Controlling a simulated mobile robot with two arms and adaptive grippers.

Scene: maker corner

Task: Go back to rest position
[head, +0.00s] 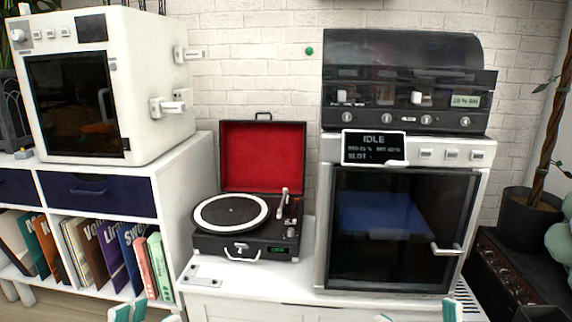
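My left gripper (146,314) shows at the bottom edge, left of centre. Only its teal and white fingertips are in view, with a gap between them and nothing seen in it. My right gripper (418,316) shows at the bottom edge, right of centre. Its teal and white fingertips stand apart, with nothing seen between them. The rest of both grippers and both arms is cut off below the picture. Both sets of fingertips appear in front of the white cabinets.
A record player (245,245) with an open red lid stands on a white cabinet (215,290). Right of it is a glass-doored machine (400,230) under a black unit (405,85). A white boxy machine (150,80) stands on a bookshelf (175,180) at left. A potted plant (528,218) is at right.

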